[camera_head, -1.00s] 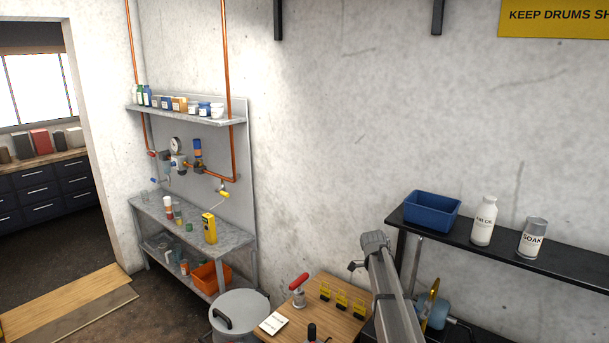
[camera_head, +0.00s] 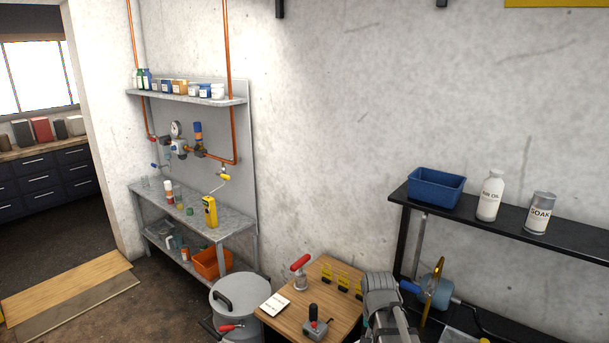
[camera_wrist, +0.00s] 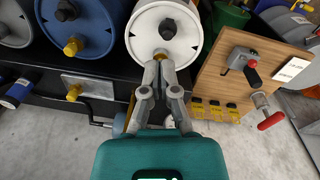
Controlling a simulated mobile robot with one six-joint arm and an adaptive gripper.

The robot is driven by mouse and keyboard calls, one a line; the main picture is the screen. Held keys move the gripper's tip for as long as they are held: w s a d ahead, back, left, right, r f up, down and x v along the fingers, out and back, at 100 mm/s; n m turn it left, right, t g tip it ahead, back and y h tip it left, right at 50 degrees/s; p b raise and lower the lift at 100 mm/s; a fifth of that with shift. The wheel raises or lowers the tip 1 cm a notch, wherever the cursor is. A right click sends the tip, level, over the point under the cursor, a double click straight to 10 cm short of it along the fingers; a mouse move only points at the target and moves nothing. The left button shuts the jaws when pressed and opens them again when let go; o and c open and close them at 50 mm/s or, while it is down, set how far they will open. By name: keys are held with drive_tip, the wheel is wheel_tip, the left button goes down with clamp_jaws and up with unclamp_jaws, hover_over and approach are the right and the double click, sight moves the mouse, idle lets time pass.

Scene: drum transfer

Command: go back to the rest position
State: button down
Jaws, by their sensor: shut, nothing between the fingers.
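My gripper (camera_wrist: 161,62) is in the wrist view, its two fingers together with nothing between them. The tips overlap a white drum's lid (camera_wrist: 146,34) near a brass fitting in the picture; I cannot tell the gap between them. The white lid also has a black cap. A blue drum (camera_wrist: 98,42) with a black cap and brass tap lies left of it. In the head view only part of my arm shows at the lower right; my gripper is out of that view.
A wooden board (camera_wrist: 222,93) with a lever box, card, yellow tags and red-handled clamp is right of my gripper. A grey workbench (camera_head: 190,218) stands left.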

drive_tip(key=s+a+f+n+b, duration=0.1)
drive_tip(key=s+n, duration=0.4)
drive_tip(key=s, duration=0.1)
drive_tip(key=shift+a+f+y, duration=0.3)
drive_tip(key=shift+a+f, duration=0.1)
